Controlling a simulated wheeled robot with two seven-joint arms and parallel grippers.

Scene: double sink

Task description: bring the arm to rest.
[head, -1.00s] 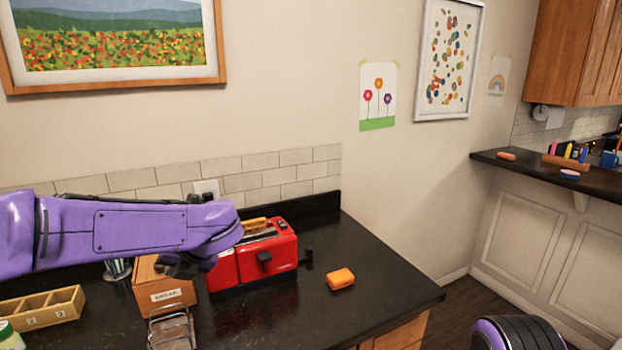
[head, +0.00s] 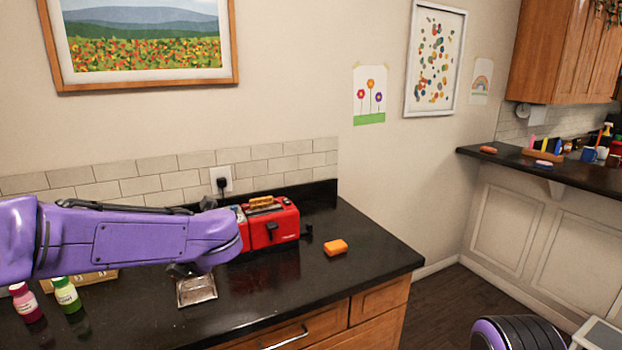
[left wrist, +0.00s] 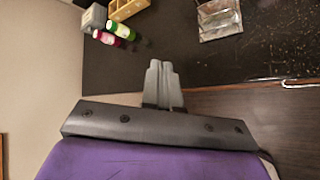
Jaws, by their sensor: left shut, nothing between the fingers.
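My left arm comes in from the left in the head view, above the dark counter (head: 290,285), and hides part of what lies behind it. Its fingers are mostly hidden there. In the left wrist view my left gripper (left wrist: 161,75) is shut and empty, with its two fingers together. It points over the counter near the counter's front edge, apart from the objects. My right gripper is not in view; only a purple and black part of my body shows at the lower right of the head view.
A pink bottle (head: 25,303) and a green bottle (head: 67,296) stand at left, near a wooden divided box (left wrist: 130,9).

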